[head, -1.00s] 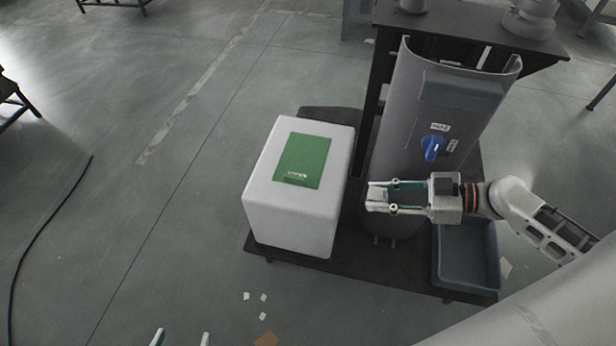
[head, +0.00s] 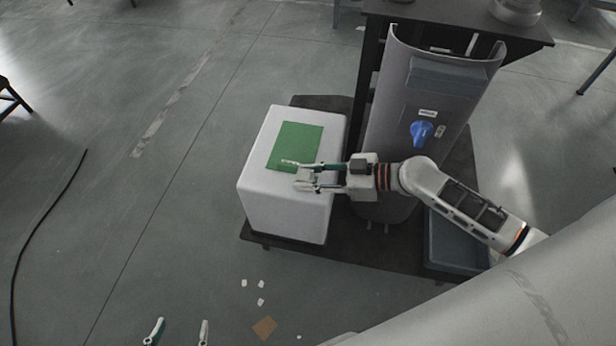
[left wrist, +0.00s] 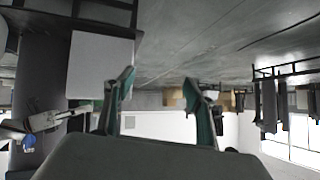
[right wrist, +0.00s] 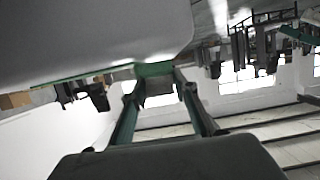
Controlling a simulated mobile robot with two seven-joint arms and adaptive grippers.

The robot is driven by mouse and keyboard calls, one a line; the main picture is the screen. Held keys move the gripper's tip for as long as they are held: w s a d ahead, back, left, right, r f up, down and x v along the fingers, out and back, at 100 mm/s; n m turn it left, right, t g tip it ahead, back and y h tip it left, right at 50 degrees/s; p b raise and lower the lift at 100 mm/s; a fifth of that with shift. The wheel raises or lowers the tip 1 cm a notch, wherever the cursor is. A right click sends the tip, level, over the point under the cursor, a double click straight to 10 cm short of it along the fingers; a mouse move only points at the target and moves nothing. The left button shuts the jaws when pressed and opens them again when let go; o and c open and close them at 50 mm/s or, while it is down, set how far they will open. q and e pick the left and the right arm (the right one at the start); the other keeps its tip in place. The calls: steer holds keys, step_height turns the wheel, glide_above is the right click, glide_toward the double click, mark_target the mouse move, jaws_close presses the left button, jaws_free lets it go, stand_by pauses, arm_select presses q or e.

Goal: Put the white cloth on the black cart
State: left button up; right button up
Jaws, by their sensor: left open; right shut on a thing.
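A green sheet (head: 294,142) with white lettering lies flat on top of a white box (head: 285,210). The box stands on a low black platform (head: 350,250), the only cart-like thing near me. My right gripper (head: 298,178) is at the sheet's lower right corner. In the right wrist view its fingers (right wrist: 157,88) close on the green sheet (right wrist: 155,69) at the box edge. My left gripper (head: 180,330) is open and empty above the floor at the bottom edge, also seen in the left wrist view (left wrist: 158,90). I cannot make out a white cloth.
A grey curved column (head: 385,160) with a blue knob (head: 421,132) stands right of the box. A blue-grey bin (head: 455,248) sits on the platform. A dark table (head: 470,22) stands behind. Scraps and a brown piece (head: 264,328) lie on the floor. The left floor is mostly clear.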

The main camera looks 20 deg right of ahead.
steer(key=shift+f, duration=0.5)
steer(key=o, duration=1)
steer(key=shift+o, duration=0.8)
steer(key=shift+r, duration=0.1)
